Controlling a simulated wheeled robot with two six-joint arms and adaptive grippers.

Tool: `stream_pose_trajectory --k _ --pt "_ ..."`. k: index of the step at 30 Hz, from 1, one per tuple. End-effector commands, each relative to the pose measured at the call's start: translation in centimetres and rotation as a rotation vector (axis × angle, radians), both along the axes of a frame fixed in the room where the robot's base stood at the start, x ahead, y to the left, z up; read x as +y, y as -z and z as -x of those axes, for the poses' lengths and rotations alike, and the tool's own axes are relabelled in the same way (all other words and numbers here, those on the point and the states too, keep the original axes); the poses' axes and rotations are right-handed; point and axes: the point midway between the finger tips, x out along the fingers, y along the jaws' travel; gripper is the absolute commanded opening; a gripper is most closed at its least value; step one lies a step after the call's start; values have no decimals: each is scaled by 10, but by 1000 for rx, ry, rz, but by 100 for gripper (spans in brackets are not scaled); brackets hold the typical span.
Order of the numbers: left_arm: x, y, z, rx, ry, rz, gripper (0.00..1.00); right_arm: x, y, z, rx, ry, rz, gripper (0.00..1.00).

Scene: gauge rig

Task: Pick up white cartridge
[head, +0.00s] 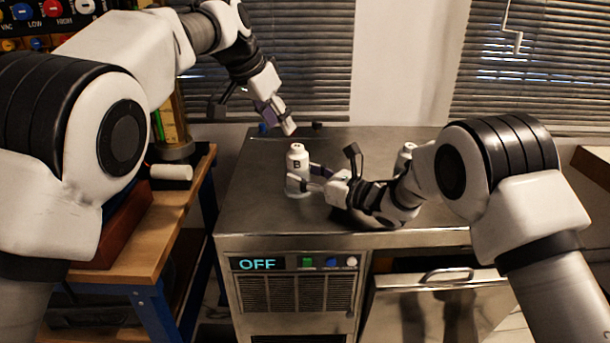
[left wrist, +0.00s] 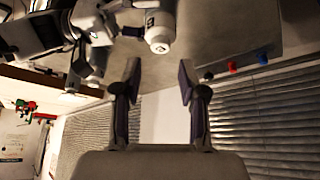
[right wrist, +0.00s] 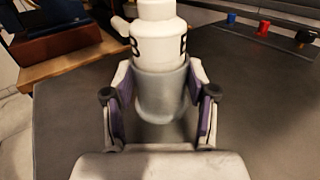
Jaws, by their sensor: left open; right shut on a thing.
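A white bottle-shaped cartridge (head: 297,160) marked with a black B is upright over the left part of the steel top. My right gripper (head: 312,180) is shut on it from the right side. In the right wrist view, the cartridge (right wrist: 158,45) sits between the two fingers, its lower part greyish. I cannot tell if its base touches the top. My left gripper (head: 280,118) is open and empty, above and behind the cartridge. The left wrist view shows the cartridge (left wrist: 160,32) beyond the open fingers (left wrist: 158,75).
Another white object (head: 405,152) is partly hidden behind my right arm on the steel top (head: 255,205). Small blue (right wrist: 231,18) and red (right wrist: 264,26) pieces are at the top's back edge. A white cylinder (head: 171,172) lies on the wooden bench. The cabinet display (head: 257,264) reads OFF.

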Motion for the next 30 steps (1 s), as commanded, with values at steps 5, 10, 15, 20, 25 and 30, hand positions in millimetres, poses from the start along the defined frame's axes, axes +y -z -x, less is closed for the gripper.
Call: stream_pose_trajectory --k 5,10,15,20,25,30 --pt "13 5 -8 -47 11 -52 79 0 -1 0 -1 0 -1 24" --pt "79 17 -44 -300 139 -383 79 0 -1 0 -1 0 0 24" --pt "144 10 -77 -629 543 -936 79 0 -1 0 -1 0 0 24" --pt "137 6 -77 -927 1111 -1383 79 0 -1 0 -1 0 0 24" --pt "84 31 -30 -1303 1734 -1626 79 0 -1 0 -1 0 0 24" --pt "49 54 24 -1607 2056 -1648 79 0 -1 0 -1 0 0 24"
